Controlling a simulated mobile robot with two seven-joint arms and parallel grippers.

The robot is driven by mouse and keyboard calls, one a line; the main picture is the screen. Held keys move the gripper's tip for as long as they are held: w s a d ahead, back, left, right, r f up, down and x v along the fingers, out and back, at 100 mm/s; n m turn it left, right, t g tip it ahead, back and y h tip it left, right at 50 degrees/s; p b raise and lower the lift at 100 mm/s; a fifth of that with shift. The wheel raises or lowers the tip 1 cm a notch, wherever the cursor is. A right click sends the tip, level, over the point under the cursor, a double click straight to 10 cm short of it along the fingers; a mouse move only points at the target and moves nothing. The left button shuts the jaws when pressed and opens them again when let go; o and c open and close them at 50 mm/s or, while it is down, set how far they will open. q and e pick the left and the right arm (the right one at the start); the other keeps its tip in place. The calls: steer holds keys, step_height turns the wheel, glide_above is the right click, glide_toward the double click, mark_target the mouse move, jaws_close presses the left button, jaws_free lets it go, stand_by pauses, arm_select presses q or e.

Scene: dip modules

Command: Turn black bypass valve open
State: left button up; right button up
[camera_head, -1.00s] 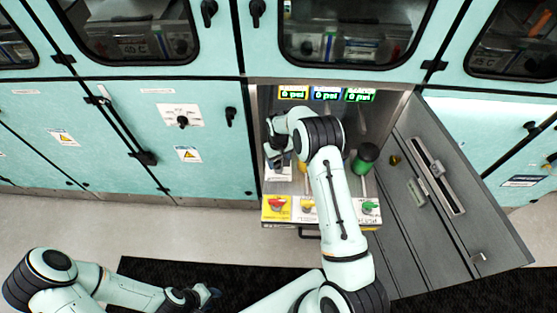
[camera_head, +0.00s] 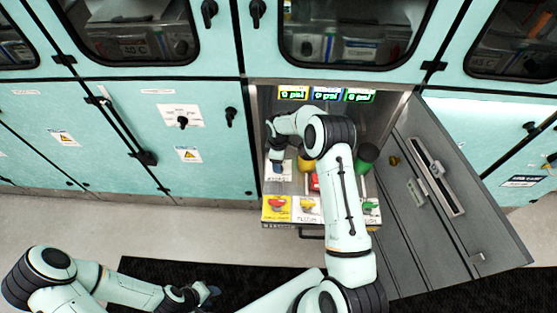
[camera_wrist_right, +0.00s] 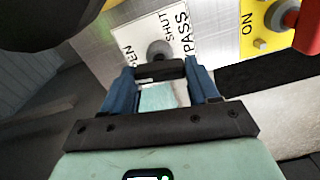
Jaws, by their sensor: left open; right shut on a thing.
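The black bypass valve (camera_wrist_right: 160,70) shows in the right wrist view as a dark bar on a round grey stem. It stands at a white label (camera_wrist_right: 184,30) with "SHUT", "PASS" and part of "OPEN" legible. My right gripper (camera_wrist_right: 160,76) has its blue fingers on both sides of the bar and is shut on it. In the head view my right gripper (camera_head: 278,164) is inside the open cabinet bay at its left side, and the valve itself is hard to make out. My left gripper (camera_head: 208,296) is open and empty, low over the dark floor mat.
Red (camera_head: 277,203), yellow (camera_head: 307,205) and green (camera_head: 370,206) handles line the bay's front edge. A dark green-topped cylinder (camera_head: 366,156) stands at the bay's right. The open grey door (camera_head: 455,215) bounds the right side. Three lit displays (camera_head: 327,94) are at the back.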

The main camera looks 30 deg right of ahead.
steer(key=shift+n, duration=0.9)
steer(key=o, duration=1.1)
steer(key=shift+c, duration=0.2)
steer(key=shift+r, duration=0.1)
step_height(320, 180, up, 13)
steer(key=shift+r, duration=0.15)
